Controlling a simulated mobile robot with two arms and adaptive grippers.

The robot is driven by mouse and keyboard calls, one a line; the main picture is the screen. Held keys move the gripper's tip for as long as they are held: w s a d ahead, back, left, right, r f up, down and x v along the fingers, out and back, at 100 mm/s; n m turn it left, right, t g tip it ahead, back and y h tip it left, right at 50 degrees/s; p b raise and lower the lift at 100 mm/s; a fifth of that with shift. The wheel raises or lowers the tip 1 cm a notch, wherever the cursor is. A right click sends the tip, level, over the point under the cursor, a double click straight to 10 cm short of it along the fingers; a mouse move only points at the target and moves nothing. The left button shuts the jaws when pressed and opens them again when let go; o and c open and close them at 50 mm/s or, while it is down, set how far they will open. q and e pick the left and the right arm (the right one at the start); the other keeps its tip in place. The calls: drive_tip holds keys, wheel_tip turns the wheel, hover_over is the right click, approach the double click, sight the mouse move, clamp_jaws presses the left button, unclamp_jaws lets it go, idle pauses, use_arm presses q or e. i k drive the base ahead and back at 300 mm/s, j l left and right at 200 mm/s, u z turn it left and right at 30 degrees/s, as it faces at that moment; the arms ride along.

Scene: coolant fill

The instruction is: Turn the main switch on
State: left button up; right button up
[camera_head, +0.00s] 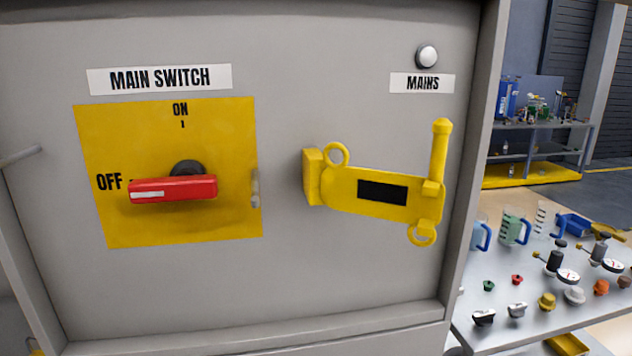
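The main switch (173,188) is a red rotary handle on a yellow plate (225,130) on the grey cabinet front. The handle lies about horizontal, with its white mark towards the OFF label at left. The ON label stands above it. The white MAIN SWITCH sign (160,79) is over the plate. A round whitish MAINS lamp (427,55) sits at upper right and looks unlit. Neither of my grippers shows in the head view.
A yellow hasp-like bracket (382,190) with rings and an upright pin sticks out right of the switch. A table (525,290) at right holds jugs, gauges and several caps. A shelf (540,135) stands behind. The space before the switch looks clear.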

sight(188, 179)
drive_tip(key=l+u, duration=0.1)
drive_tip(key=u, duration=0.35)
drive_tip(key=l+u, duration=0.1)
drive_tip(key=u, duration=0.4)
drive_tip(key=l+u, duration=0.1)
drive_tip(key=u, duration=0.35)
drive_tip(key=k+l+u, duration=0.2)
drive_tip(key=l+u, duration=0.15)
drive_tip(key=l, duration=0.3)
drive_tip(key=k+l+u, duration=0.35)
drive_tip(key=l, duration=0.2)
drive_tip(key=k+l+u, duration=0.35)
drive_tip(key=l, duration=0.2)
drive_tip(key=k+l+u, duration=0.35)
drive_tip(key=k+l, duration=0.9)
drive_tip(key=k, duration=0.05)
